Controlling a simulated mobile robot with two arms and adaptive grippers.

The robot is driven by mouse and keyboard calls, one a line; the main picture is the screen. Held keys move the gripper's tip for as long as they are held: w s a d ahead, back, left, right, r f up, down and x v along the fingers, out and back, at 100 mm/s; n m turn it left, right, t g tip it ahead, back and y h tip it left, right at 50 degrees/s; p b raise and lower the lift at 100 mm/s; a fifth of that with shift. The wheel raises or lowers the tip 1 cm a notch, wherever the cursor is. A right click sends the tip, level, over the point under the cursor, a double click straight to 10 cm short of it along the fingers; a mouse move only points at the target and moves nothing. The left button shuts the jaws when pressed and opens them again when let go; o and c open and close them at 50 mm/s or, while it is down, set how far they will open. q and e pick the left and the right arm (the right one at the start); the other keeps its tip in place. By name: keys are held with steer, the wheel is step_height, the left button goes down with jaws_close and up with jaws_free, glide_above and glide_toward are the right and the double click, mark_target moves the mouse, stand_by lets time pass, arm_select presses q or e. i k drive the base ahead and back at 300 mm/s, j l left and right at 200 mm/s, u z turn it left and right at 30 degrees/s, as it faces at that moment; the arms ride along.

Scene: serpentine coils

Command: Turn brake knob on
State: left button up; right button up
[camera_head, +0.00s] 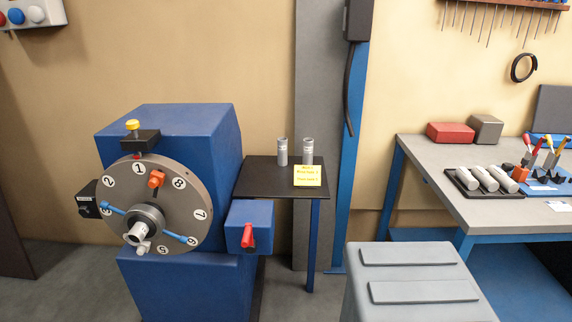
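A blue machine (168,120) stands at the left with a round grey numbered dial (187,217) on its front. A red lever-like knob (247,235) sits on a small blue box (262,214) at the machine's right side and points roughly up and down. A yellow-topped knob (132,125) stands on a black block above the dial. No readable label shows which one is the brake knob. The dial carries an orange clamp (155,179), blue pointers and a central grey hub (144,226). Neither of my grippers is in view.
A small dark table (262,178) beside the machine bears two grey cylinders (282,151) and a yellow note (307,175). A workbench (440,157) with trays and tools stands at the right. A grey block (415,285) fills the lower right foreground. Floor shows between it and the machine.

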mark_target(85, 211)
steer(key=u, duration=1.35)
